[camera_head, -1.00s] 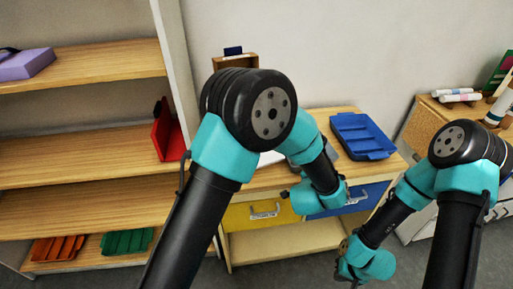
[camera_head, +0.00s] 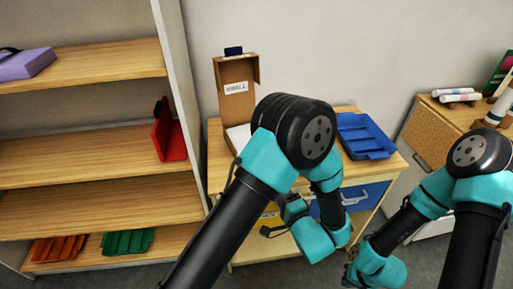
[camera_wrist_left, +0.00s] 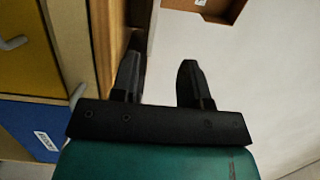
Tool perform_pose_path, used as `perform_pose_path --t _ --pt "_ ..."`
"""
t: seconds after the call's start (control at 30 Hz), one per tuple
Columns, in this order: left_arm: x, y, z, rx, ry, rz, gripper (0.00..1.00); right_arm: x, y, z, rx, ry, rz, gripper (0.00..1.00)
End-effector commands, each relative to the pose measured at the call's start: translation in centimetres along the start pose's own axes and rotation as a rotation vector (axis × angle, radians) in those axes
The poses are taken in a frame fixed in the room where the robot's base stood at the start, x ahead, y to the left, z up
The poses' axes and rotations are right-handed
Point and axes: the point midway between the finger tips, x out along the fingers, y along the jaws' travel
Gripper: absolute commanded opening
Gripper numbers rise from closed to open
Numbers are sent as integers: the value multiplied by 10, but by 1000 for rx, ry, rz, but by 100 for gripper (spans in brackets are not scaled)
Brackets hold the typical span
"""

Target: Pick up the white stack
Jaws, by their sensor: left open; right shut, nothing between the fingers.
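In the head view the left gripper is low in front of the desk drawers, apart from the stack. My right gripper (camera_head: 351,255) is shut and empty, low at the right of the desk and far from the stack.
A blue tray (camera_head: 366,138) lies on the desk's right part. Below are a blue drawer (camera_head: 368,196) and a yellow drawer (camera_wrist_left: 28,55). A cabinet stands at right.

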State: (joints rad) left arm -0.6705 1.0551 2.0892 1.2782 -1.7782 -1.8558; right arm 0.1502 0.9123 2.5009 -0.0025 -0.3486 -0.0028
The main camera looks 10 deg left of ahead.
Motion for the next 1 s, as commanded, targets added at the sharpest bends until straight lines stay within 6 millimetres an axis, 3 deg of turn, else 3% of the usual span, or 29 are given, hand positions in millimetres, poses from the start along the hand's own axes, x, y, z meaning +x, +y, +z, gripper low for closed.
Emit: perform_pose_path --t 0.27,0.8,1.0 --pt "16 0 0 -3 -2 1 42 0 0 0 0 0 0 0" --pt "106 1 0 -4 0 1 42 0 0 0 0 0 0 0" --pt "122 1 -1 -3 2 0 42 0 0 0 0 0 0 0"
